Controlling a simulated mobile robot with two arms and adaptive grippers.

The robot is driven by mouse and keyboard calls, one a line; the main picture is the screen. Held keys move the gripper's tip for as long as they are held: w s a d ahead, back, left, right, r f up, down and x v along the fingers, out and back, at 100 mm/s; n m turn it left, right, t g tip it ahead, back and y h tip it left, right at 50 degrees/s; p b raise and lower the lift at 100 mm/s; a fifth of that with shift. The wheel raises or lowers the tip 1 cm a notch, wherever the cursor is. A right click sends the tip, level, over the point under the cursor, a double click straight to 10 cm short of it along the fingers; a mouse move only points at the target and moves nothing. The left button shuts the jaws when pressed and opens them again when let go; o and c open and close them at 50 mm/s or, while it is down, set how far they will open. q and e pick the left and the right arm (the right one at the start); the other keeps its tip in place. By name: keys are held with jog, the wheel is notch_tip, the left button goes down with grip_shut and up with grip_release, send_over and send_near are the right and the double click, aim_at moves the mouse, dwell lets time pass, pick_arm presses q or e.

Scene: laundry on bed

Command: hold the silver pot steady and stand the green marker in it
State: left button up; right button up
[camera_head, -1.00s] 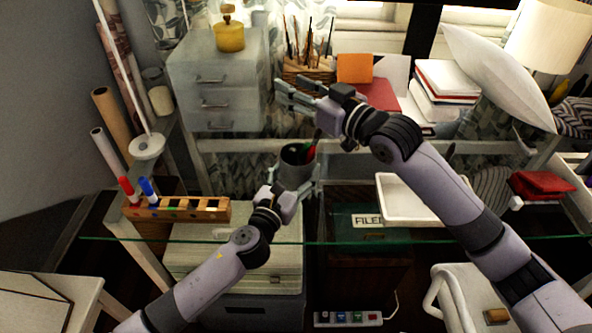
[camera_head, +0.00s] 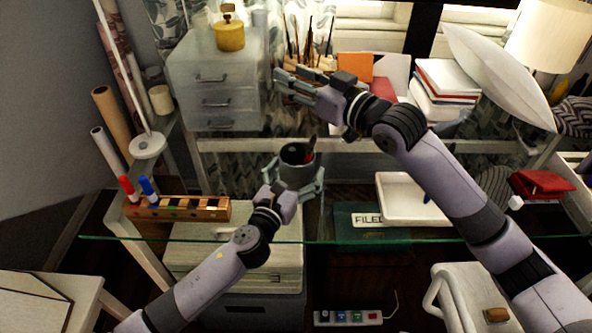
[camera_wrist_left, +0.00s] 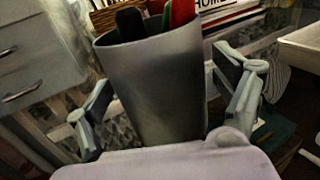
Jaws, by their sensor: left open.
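The silver pot (camera_head: 297,174) stands upright on the glass desk in the head view. It fills the middle of the left wrist view (camera_wrist_left: 158,85). A black, a red (camera_wrist_left: 182,12) and a green (camera_wrist_left: 155,22) marker stick out of its mouth; the green marker's lower part is hidden inside. My left gripper (camera_head: 296,183) is open, with one finger on each side of the pot; in the wrist view both fingers look apart from its wall. My right gripper (camera_head: 284,85) is open and empty, above and behind the pot.
A wooden marker block (camera_head: 180,209) with a red and a blue marker stands at left. A white tray (camera_head: 400,205) lies at right. Drawers (camera_head: 216,85), brushes and books stand at the back. Bare glass lies in front of the pot.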

pick_arm(q)
jog(key=shift+s, duration=0.1)
jog(key=v, duration=1.2)
